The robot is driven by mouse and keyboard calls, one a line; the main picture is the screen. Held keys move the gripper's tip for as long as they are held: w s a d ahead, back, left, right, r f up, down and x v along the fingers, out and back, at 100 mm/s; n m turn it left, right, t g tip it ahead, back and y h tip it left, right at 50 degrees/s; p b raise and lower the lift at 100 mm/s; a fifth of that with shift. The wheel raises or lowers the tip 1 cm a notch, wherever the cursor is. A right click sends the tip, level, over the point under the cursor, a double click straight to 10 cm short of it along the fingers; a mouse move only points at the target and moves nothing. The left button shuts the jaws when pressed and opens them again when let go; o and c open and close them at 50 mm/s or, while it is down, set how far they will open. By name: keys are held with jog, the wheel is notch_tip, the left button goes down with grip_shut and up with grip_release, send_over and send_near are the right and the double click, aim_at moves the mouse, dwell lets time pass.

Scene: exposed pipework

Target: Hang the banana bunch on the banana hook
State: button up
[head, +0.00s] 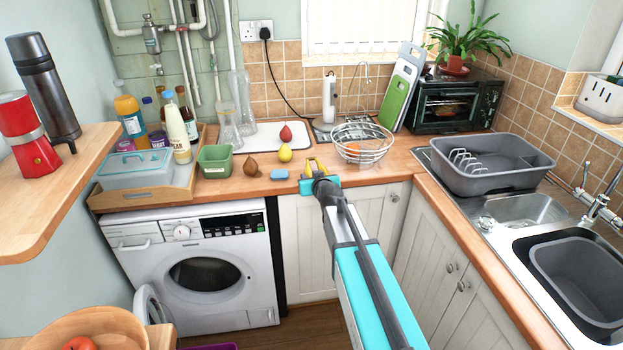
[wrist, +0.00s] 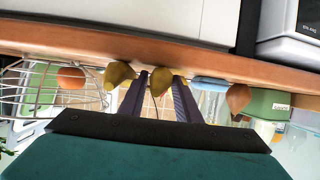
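The banana bunch (head: 318,165) is a small yellow arched shape near the counter's front edge, partly hidden by my gripper. In the wrist view, which is upside down, yellow banana shapes (wrist: 118,74) show at and between the fingertips; whether they touch is unclear. My gripper (head: 312,181) reaches in over the counter's front edge. In the wrist view its two dark fingers (wrist: 159,76) stand apart with a gap between them. The banana hook (head: 361,70) looks like a thin metal stand with a curved top, behind the wire basket; its base is mostly hidden.
Right of the bananas is a wire basket (head: 363,145) with an orange. Chopping boards (head: 402,88) and an oven (head: 455,104) stand behind.

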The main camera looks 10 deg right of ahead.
jog(key=shift+o, duration=1.3)
jog(key=shift+r+p, duration=0.15)
jog(key=shift+p, duration=0.5)
jog(key=shift+s+b, duration=0.4)
jog(key=shift+s, duration=0.05)
jog(key=shift+b+v, duration=0.7)
jog(key=shift+v, duration=0.8)
jog(key=b+v, duration=0.3)
jog(key=v, duration=0.4)
jog(key=shift+s, duration=0.2)
jog(key=shift+s+a+b, duration=0.1)
jog(key=shift+s+b, duration=0.05)
jog(key=shift+b, duration=0.65)
jog(key=shift+s+r+b, duration=0.1)
jog(key=shift+s+b, duration=0.2)
jog(key=shift+b, duration=0.65)
